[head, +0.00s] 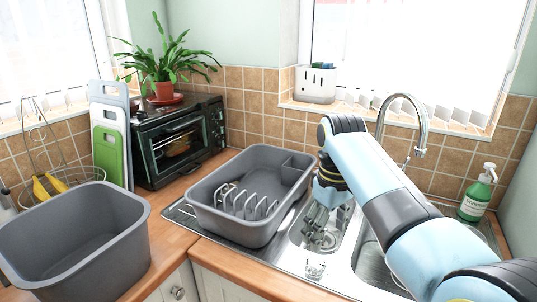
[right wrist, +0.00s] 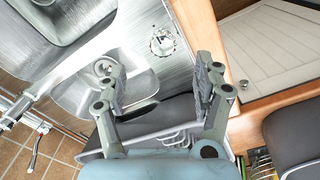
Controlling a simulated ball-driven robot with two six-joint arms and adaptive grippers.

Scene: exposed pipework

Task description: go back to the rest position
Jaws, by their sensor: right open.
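My right gripper (head: 322,222) is open and points down over the sink's small basin (head: 345,236), just right of the grey dish rack. In the right wrist view its two fingers (right wrist: 160,82) are spread wide with nothing between them. The sink's steel surface and a round drain (right wrist: 105,67) lie beyond them. My right arm crosses the head view from the lower right and hides part of the sink. My left gripper is in neither view.
The grey dish rack (head: 225,222) stands on the drainer close beside the gripper. A grey tub (head: 95,262) stands at the left. The tap (head: 421,125) rises behind my right arm, near a green soap bottle (head: 475,198). A black oven (head: 180,150) stands at the back.

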